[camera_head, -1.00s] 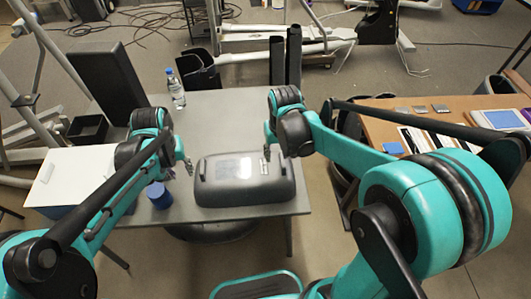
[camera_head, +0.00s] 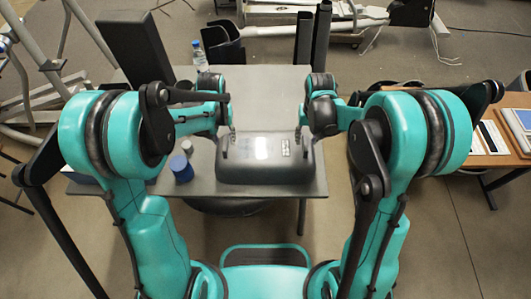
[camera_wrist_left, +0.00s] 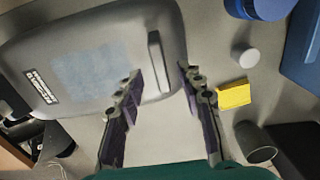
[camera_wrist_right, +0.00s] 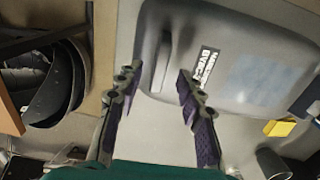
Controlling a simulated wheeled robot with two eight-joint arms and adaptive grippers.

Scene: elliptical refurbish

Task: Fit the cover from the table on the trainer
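The grey plastic cover (camera_head: 265,173) lies on the table (camera_head: 262,85), with a pale patch, a dark label and a raised handle at each end. My left gripper (camera_head: 231,129) is at its left end; in the left wrist view its open fingers (camera_wrist_left: 158,72) stand either side of one handle (camera_wrist_left: 154,50). My right gripper (camera_head: 300,131) is at the right end; in the right wrist view its open fingers (camera_wrist_right: 160,70) stand either side of the other handle (camera_wrist_right: 164,50). Whether the fingers touch the handles cannot be told. Which equipment is the trainer is unclear.
A blue container (camera_head: 181,168) stands left of the cover, and a water bottle (camera_head: 199,55) behind. A yellow block (camera_wrist_left: 234,96) lies near the left gripper. Dark upright tubes (camera_head: 312,38) and a pale machine frame (camera_head: 345,20) are behind. Another table (camera_head: 490,170) stands right.

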